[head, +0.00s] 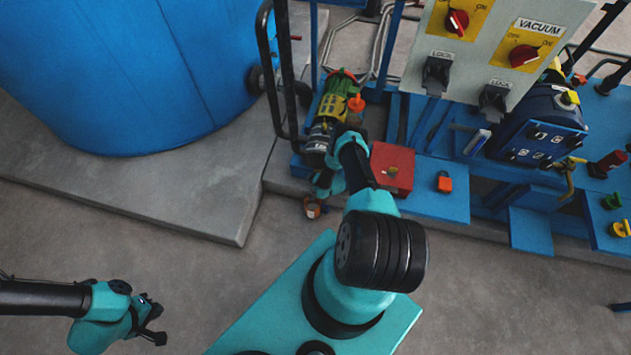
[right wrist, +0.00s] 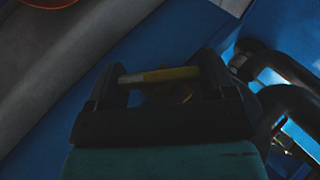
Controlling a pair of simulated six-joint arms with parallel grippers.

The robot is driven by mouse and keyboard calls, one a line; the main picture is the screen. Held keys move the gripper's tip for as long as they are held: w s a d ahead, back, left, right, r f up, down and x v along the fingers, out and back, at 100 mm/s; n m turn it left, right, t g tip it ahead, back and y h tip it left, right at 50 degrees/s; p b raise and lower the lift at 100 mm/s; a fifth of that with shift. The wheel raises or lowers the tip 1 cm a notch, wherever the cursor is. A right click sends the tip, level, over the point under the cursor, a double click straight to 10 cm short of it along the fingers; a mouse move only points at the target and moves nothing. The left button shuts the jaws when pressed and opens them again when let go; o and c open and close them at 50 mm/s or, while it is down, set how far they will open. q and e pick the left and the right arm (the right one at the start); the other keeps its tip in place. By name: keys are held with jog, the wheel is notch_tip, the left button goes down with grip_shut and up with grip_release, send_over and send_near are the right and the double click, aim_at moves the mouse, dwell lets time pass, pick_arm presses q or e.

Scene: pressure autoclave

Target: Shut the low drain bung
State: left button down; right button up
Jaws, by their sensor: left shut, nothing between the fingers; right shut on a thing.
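My right gripper (head: 325,184) is low by the left end of the blue skid, partly hidden by its own arm in the head view. In the right wrist view, my right gripper (right wrist: 160,82) is shut on a short yellow bar (right wrist: 158,75), which lies across between the two dark fingers. The bar looks like the handle of the low drain bung; the bung's body is too dark to make out, so its seating cannot be told. My left gripper (head: 153,322) is shut and empty over the floor at the lower left.
A small orange-brown cup-like item (head: 312,207) is just below the right gripper. A red box (head: 392,168) and a green-yellow pump (head: 334,98) sit close by on the skid. Dark pipes (right wrist: 285,68) are right of the fingers. The floor at left is clear.

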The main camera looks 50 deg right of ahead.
jog(key=shift+m+t+y, duration=0.3)
jog(key=shift+t+y, duration=0.2)
jog(key=shift+t, duration=0.6)
jog(key=o, duration=0.9)
